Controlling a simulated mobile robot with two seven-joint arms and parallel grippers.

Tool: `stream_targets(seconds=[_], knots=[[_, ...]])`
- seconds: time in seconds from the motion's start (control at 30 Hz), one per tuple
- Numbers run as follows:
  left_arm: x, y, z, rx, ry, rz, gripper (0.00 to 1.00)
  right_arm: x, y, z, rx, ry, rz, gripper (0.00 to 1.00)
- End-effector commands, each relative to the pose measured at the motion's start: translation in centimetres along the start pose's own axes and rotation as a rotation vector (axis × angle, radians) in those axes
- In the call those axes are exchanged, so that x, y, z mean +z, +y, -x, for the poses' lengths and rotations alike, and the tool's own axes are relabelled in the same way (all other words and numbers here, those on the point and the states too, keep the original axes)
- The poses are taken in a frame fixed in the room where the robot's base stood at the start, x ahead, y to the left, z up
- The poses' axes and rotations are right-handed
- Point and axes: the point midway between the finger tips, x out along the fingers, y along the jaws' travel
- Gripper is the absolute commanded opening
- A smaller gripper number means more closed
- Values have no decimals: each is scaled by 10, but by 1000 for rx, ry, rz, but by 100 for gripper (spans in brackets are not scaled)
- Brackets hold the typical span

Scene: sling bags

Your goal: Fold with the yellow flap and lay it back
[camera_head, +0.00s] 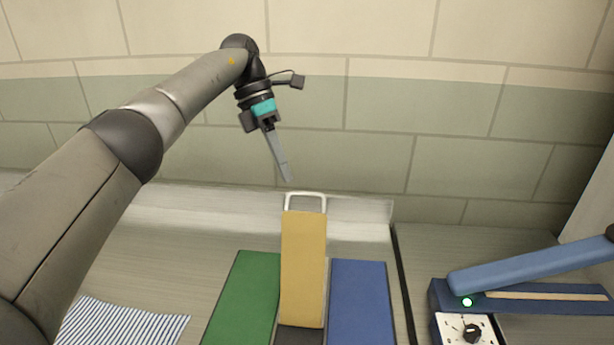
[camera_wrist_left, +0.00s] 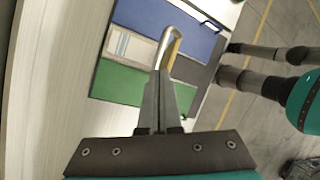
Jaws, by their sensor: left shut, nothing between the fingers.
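The yellow flap (camera_head: 303,265) lies in line between the green panel (camera_head: 245,295) and the blue panel (camera_head: 360,300) in the head view. A pale loop handle (camera_head: 305,197) is at its far end. In the left wrist view only a thin yellow edge (camera_wrist_left: 173,58) shows beside the handle (camera_wrist_left: 170,38), so the flap seems raised. The dark base (camera_head: 298,337) shows at its near end. My left gripper (camera_head: 290,180) is shut and empty, its tips just above and beside the handle; contact is not clear. My right gripper is not in view.
A blue-armed device with a dial (camera_head: 466,329) and green light stands at the right. A striped cloth (camera_head: 122,325) lies at the lower left. A tiled wall (camera_head: 380,130) rises behind the table.

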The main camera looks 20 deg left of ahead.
Motion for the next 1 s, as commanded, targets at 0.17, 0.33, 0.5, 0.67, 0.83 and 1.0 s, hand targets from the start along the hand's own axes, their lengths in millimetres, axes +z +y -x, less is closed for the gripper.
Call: stream_targets(seconds=[0.17, 0.33, 0.5, 0.67, 0.83, 1.0], knots=[[10, -3, 5, 73, 59, -336, 0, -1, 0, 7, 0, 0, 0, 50], [18, -4, 10, 131, 131, -655, 0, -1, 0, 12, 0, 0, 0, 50], [27, -6, 17, 176, 220, -975, 0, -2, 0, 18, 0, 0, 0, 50], [37, -8, 23, 204, 318, -1275, 0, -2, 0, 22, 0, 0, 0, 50], [48, -10, 32, 216, 439, -1585, 0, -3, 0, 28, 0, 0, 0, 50], [58, -13, 39, 210, 557, -1848, 0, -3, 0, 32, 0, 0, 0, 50]])
